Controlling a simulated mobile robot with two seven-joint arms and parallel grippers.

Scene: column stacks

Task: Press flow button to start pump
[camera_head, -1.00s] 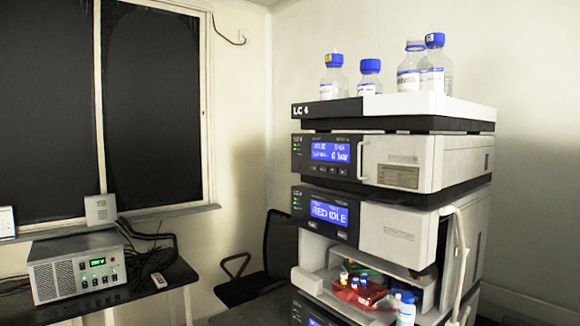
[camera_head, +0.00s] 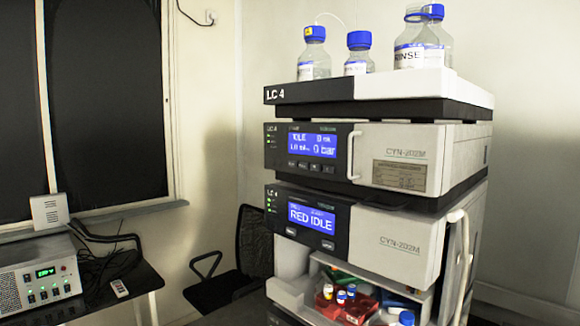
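The pump module (camera_head: 400,158) is the upper unit of the LC 4 stack. Its blue display (camera_head: 312,145) reads IDLE and 0 bar. A row of small dark buttons (camera_head: 310,165) sits under that display; their labels are too small to read, so I cannot tell which one is the flow button. Small green lights show at the left of its panel. Neither of my grippers is in view.
Below, a second module (camera_head: 395,240) has a display (camera_head: 311,215) reading RED IDLE. An open bay holds a red tray (camera_head: 328,305) with small vials. Blue-capped bottles (camera_head: 314,55) stand on the top tray (camera_head: 405,85). A black chair (camera_head: 250,245) and a side table (camera_head: 130,285) are left.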

